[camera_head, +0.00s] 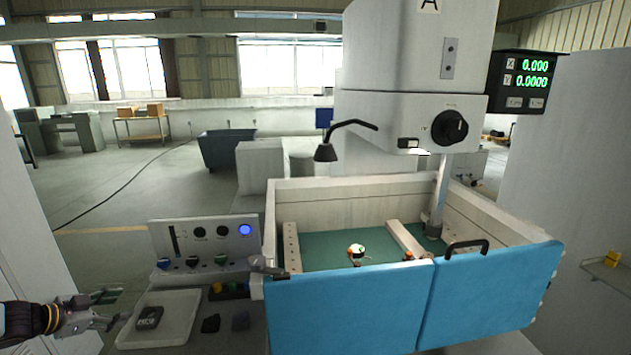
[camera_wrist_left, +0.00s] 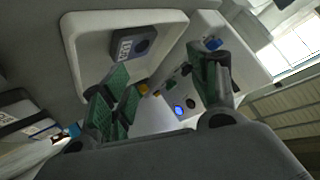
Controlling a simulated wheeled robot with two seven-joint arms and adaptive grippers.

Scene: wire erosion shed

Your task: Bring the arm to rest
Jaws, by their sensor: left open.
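My left gripper (camera_head: 114,308) is at the lower left of the head view, open, with nothing seen between its fingers. It is at the left edge of a white tray (camera_head: 182,336). In the wrist view the two green-padded fingers of the gripper (camera_wrist_left: 160,92) stand apart. A dark block (camera_head: 149,317) lies in the tray; a pale label shows on the dark block in the wrist view (camera_wrist_left: 133,46). My right gripper does not show.
A control panel (camera_head: 205,243) with a lit blue button stands behind the tray. The erosion machine's tank with blue doors (camera_head: 345,310) is to its right; a small white-and-orange part (camera_head: 356,252) is inside.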

